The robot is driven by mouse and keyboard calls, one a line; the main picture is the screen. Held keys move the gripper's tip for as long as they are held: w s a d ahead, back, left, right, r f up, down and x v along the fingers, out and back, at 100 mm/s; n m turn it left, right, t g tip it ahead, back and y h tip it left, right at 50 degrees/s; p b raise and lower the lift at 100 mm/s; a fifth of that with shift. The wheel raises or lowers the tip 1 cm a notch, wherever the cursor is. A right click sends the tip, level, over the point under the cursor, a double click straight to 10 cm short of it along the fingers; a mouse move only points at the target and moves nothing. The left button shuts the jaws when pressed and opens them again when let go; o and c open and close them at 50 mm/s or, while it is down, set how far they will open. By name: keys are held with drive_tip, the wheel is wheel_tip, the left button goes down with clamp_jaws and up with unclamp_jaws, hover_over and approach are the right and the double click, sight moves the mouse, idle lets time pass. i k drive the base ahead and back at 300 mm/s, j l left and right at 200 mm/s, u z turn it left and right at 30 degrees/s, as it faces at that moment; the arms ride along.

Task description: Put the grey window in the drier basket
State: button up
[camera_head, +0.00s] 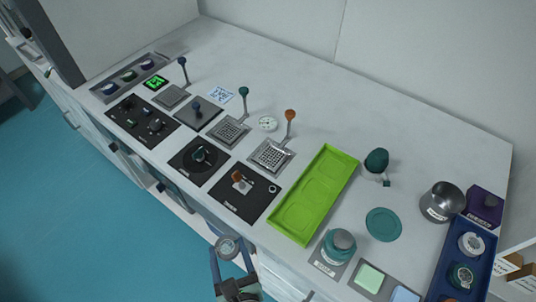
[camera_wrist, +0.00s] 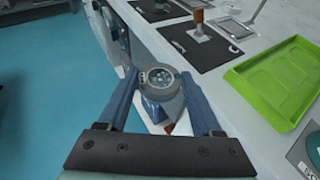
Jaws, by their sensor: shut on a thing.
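My gripper (camera_head: 232,250) is shut on a round grey-rimmed piece, the grey window (camera_head: 228,246), just off the front edge of the bench. In the wrist view my gripper (camera_wrist: 159,78) has its blue fingers on either side of the window (camera_wrist: 163,79), whose centre looks dark and speckled. I cannot tell which is the drier basket.
A green tray (camera_head: 316,194) lies right of the baskets. Black plates with fixtures (camera_head: 246,191) line the front edge. A teal-lidded jar (camera_head: 339,246), a metal pot (camera_head: 441,202) and a blue tray (camera_head: 449,282) stand at the right.

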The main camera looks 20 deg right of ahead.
sight(271, 156)
drive_tip(key=i+j, duration=0.2)
drive_tip(key=j, duration=0.15)
drive_tip(key=i+j, duration=0.15)
drive_tip(key=j, duration=0.2)
drive_tip(key=i+j, duration=0.2)
drive_tip(key=j, duration=0.15)
drive_tip(key=i+j, duration=0.15)
drive_tip(key=j, duration=0.25)
drive_tip(key=i+j+z, duration=0.1)
drive_tip(key=z, duration=0.3)
drive_tip(key=j+z, duration=0.2)
drive_tip(key=z, duration=0.15)
drive_tip(key=j+z, duration=0.2)
drive_tip(key=z, duration=1.3)
drive_tip(key=i+j+z, duration=0.15)
drive_tip(key=i, duration=0.35)
drive_tip(key=j, duration=0.1)
